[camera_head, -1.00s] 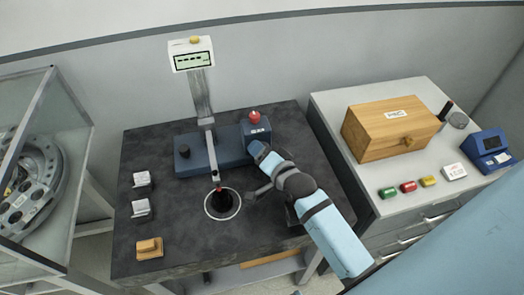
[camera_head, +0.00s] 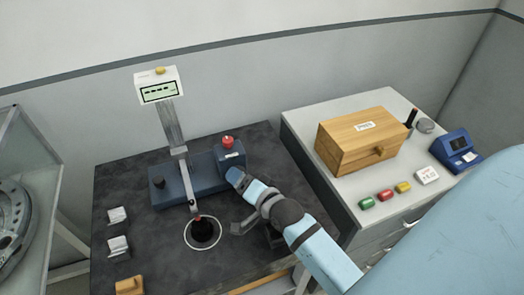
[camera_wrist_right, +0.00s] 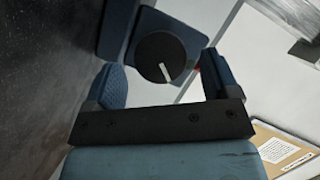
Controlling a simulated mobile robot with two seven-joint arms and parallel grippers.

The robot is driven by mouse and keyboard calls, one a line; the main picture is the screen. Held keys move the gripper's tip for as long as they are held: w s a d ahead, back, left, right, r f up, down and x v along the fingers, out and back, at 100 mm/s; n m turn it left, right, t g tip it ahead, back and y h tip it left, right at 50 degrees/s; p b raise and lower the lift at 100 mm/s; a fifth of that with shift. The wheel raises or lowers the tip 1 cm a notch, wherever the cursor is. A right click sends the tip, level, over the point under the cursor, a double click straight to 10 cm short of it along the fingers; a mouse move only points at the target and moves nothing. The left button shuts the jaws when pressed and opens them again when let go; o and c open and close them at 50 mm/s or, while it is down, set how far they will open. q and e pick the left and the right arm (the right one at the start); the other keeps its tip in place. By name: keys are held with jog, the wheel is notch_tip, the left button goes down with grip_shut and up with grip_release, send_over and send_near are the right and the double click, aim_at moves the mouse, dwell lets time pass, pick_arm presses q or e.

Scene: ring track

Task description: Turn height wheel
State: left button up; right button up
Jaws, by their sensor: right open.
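A dark round wheel with a white mark (camera_wrist_right: 163,57) shows in the right wrist view, on the blue base of the gauge stand. My right gripper (camera_wrist_right: 163,78) is open, with its two blue fingers on either side of the wheel and gaps showing. I cannot tell how far the fingertips reach past it. In the head view the blue base (camera_head: 195,180) carries an upright post and a display (camera_head: 158,90) showing dashes. My right gripper (camera_head: 238,178) is at the base's right end, and the wheel is hidden there. My left gripper is not in view.
A red button (camera_head: 228,142) and a black knob (camera_head: 158,182) sit on the base. A ringed dark hole (camera_head: 202,232) lies in front. A wooden box (camera_head: 360,140) and coloured blocks stand on the right cabinet. The table's left side holds small items.

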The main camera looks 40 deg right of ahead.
jog(key=v, duration=1.1)
jog(key=shift+s+b, duration=0.2)
jog(key=shift+b, duration=0.1)
